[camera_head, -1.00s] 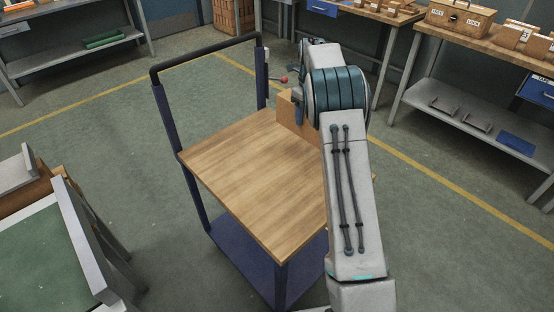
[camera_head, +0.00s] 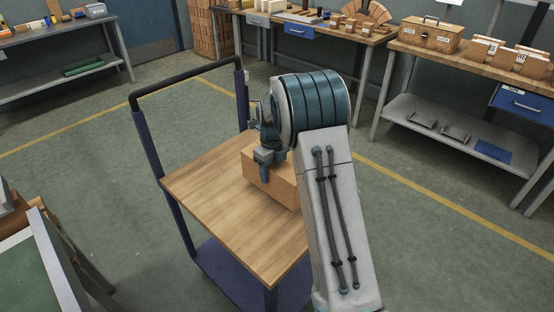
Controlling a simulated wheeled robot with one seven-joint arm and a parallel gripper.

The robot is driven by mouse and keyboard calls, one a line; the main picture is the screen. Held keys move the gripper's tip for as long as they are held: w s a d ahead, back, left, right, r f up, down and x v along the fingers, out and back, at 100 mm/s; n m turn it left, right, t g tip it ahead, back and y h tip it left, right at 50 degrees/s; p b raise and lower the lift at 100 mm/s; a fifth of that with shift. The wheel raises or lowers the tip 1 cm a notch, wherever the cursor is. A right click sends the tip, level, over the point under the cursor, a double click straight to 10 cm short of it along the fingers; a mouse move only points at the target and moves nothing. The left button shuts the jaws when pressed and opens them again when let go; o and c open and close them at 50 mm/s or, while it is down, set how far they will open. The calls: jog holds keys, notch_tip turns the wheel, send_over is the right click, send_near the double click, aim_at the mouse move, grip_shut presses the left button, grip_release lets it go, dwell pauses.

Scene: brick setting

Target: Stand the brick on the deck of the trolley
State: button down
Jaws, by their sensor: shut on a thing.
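The trolley has a wooden deck (camera_head: 225,215) with a dark handle rail at its far left side and a blue lower shelf. The orange-brown brick (camera_head: 277,186) is at the deck's right part, partly hidden by my arm. My gripper (camera_head: 264,168) is shut on the brick from above, with a finger against its near face. The brick looks to be at or just above the deck; I cannot tell whether it touches.
A workbench (camera_head: 475,55) with a wooden toolbox (camera_head: 430,35) and brick pieces stands at the right. Another bench with bricks is at the back. A green-topped table (camera_head: 40,265) is at the lower left. The left half of the deck is clear.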

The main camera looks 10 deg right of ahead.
jog(key=shift+f, duration=1.95)
jog(key=shift+f, duration=0.15)
jog(key=shift+c, duration=2.2)
grip_release()
jog(key=shift+s+f, duration=0.1)
jog(key=shift+s, duration=0.05)
notch_tip(320, 180, up, 11)
jog(key=shift+r, duration=0.1)
jog(key=shift+s+r, duration=0.1)
jog(key=shift+r, duration=0.55)
jog(key=s+r+n+t, duration=0.1)
jog(key=s+r+n, duration=0.2)
jog(key=s+n, duration=1.1)
jog(key=s+r+n+t, duration=0.1)
jog(key=s+r+n, duration=0.2)
jog(key=s+n, duration=1.2)
jog(key=s, duration=0.3)
jog(key=shift+s+a+r, duration=0.15)
jog(key=shift+r, duration=0.2)
